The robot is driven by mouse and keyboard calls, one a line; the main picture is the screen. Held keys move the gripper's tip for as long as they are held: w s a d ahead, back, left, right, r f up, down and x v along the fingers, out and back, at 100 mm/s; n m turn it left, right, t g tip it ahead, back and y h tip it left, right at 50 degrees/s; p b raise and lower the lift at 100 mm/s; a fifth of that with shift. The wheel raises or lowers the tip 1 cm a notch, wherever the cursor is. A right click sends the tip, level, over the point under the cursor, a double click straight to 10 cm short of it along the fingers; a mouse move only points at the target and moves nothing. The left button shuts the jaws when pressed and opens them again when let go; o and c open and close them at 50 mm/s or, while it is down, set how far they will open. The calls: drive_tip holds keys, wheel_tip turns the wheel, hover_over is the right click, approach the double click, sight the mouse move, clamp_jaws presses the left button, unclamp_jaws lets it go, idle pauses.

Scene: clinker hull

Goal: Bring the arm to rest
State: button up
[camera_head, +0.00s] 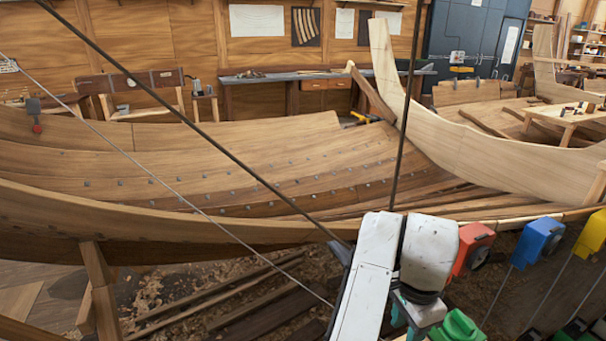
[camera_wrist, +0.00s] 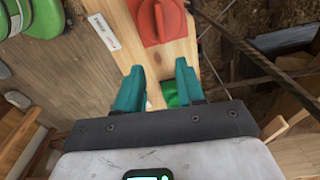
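My white arm (camera_head: 375,275) reaches in at the bottom centre of the head view, in front of the hull's near edge. My gripper's teal fingers (camera_wrist: 159,85) stand apart in the wrist view, with nothing seen held between them. Beyond them is a wooden board (camera_wrist: 177,53) with a red rotary knob (camera_wrist: 160,18) on it. A small green part (camera_wrist: 178,93) shows behind the right finger, partly hidden by it. In the head view only a bit of teal shows under the white wrist, and the fingertips cannot be made out.
The planked hull (camera_head: 250,180) spans the head view. A red unit (camera_head: 473,245), a blue unit (camera_head: 537,243), a yellow unit (camera_head: 593,235) and a green unit (camera_head: 458,328) are close to the right of my arm. Dark lines cross in front. Timbers (camera_head: 215,310) lie among shavings below.

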drive_tip(key=s+d+f+n+t+h, duration=0.1)
drive_tip(key=s+d+f+n+h, duration=0.1)
drive_tip(key=s+d+f+n, duration=0.35)
drive_tip(key=s+d+f+n+t+h, duration=0.1)
drive_tip(key=s+d+f+n, duration=0.15)
drive_tip(key=s+d, duration=0.5)
drive_tip(key=s+a+f+n+y, duration=0.1)
drive_tip(key=s+a+f+n, duration=0.1)
drive_tip(key=s, duration=0.3)
drive_tip(key=s+a+f+n+g+y, duration=0.1)
drive_tip(key=s+a+f+n, duration=0.1)
drive_tip(key=s, duration=0.4)
drive_tip(key=s+a+f+n+y, duration=0.1)
drive_tip(key=s+a+f+n, duration=0.1)
drive_tip(key=s+f, duration=0.3)
drive_tip(key=shift+s+a+n, duration=0.25)
drive_tip(key=shift+a+n, duration=0.15)
drive_tip(key=shift+a, duration=0.4)
drive_tip(key=shift+f, duration=0.15)
